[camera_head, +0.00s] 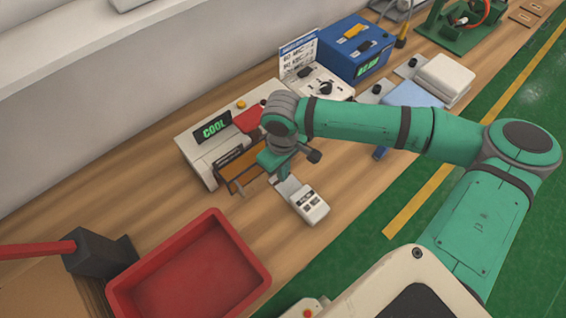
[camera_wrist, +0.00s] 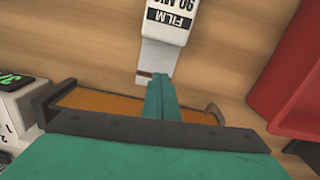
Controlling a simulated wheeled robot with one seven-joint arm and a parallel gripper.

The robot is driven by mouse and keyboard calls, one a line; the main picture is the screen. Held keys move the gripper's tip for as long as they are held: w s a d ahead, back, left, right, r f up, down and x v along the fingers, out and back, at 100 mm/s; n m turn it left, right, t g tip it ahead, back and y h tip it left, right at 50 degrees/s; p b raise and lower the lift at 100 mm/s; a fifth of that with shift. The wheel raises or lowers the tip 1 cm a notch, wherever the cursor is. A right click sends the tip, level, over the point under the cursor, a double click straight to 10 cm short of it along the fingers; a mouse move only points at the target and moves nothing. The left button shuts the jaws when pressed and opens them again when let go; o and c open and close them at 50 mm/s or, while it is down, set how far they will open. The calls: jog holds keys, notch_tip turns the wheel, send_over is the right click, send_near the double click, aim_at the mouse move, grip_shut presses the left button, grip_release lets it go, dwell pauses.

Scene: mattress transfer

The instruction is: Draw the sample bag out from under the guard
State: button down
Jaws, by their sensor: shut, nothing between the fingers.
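The sample bag appears to be the pale strip with a printed white end reading "FILM 90 MIC" (camera_head: 311,207); it lies on the wooden bench in front of the sealing machine (camera_head: 205,160). It also shows in the wrist view (camera_wrist: 168,22), its narrow plain end close to my fingertips. The guard appears to be the amber panel with a dark frame (camera_head: 239,168), seen also in the wrist view (camera_wrist: 105,102). My gripper (camera_wrist: 160,85) is shut and empty, beside the panel at the bag's near end. I cannot tell whether the fingertips touch the bag.
A red tray (camera_head: 225,228) stands at the front left, also at the right of the wrist view (camera_wrist: 285,85). The machine's display reads "COOL" (camera_head: 212,130). A blue box (camera_head: 355,50) and folded white and blue items (camera_head: 440,80) stand farther back. Bench around the bag is clear.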

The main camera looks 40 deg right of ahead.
aim_at(299, 192)
jog(key=shift+f, duration=0.95)
jog(key=shift+s+d, duration=0.2)
jog(key=shift+s, duration=1)
jog(key=shift+s+d, duration=0.15)
jog(key=shift+s, duration=0.65)
jog(key=shift+s+d, duration=0.2)
jog(key=shift+s, duration=1)
jog(key=shift+w, duration=0.15)
